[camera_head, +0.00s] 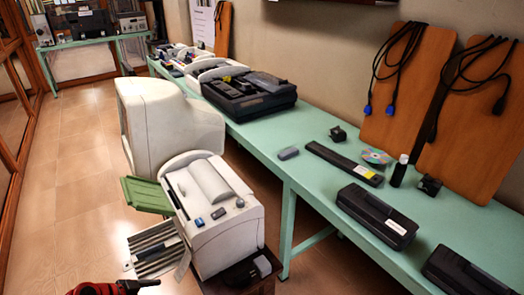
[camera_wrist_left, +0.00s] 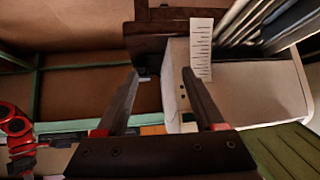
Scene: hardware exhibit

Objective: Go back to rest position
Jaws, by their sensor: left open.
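My left gripper (camera_wrist_left: 162,76) shows in the left wrist view with its two dark fingers spread apart. No object is held between them. Beyond the fingers are a white box-like surface with a ruled paper strip (camera_wrist_left: 201,48) and a dark brown block. In the head view only a red and black part of my arm shows at the bottom left edge, left of the white printer (camera_head: 212,215). A red jointed part at the left of the wrist view looks like part of my own body. My right gripper's fingers do not show.
The printer, with a green tray (camera_head: 147,195), stands before an old monitor (camera_head: 165,125). A long green table (camera_head: 310,180) along the wall holds several devices, including a black case (camera_head: 377,215). Tiled floor (camera_head: 75,200) is open at the left.

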